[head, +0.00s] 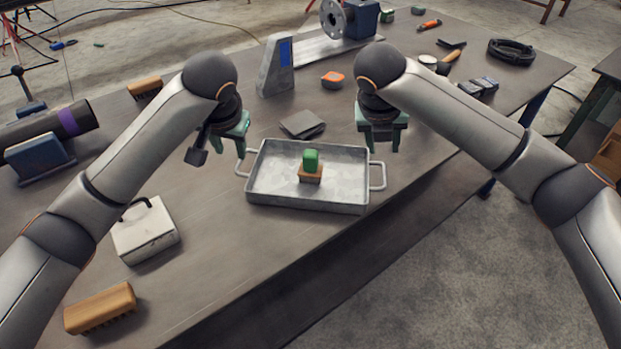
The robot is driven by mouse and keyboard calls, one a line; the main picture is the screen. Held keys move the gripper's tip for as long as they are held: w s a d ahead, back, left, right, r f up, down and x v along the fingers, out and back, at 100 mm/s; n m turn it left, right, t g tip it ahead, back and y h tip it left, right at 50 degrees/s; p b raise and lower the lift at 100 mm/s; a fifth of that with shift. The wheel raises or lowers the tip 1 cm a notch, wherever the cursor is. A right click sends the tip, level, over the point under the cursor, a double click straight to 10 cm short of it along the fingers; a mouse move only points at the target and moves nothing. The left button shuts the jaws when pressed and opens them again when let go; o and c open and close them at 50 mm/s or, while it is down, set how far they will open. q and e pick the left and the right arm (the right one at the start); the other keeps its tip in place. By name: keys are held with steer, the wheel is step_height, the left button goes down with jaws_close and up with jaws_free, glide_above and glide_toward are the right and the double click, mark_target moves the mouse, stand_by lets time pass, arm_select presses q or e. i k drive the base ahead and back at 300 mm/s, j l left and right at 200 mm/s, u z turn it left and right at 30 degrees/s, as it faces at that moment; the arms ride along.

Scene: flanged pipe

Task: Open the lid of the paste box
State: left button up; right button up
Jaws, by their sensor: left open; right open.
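A pale box (146,233) with a black handle on top stands on the table at the lower left; its top looks closed. A small block with a green top (311,160) and a brown lower part sits in the middle of the metal tray (258,190). No label shows which of these is the paste box. My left gripper (236,140) is open above the table, just beyond the tray's left end, up and right of the pale box. My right gripper (383,146) is open and empty near the tray's right handle. Neither gripper touches the pale box or the block.
Wooden brushes lie at the front left (100,309) and back left (145,87). A dark pipe (40,130) rests at the left. A grey wedge-shaped stand (276,68), an orange item (333,79) and a flanged part (347,18) stand further back. The table's front edge runs below the tray.

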mark_target(145, 223)
steer(key=k+l, duration=0.2)
steer(key=k, duration=0.3)
steer(key=k+l, duration=0.2)
steer(key=k, duration=0.25)
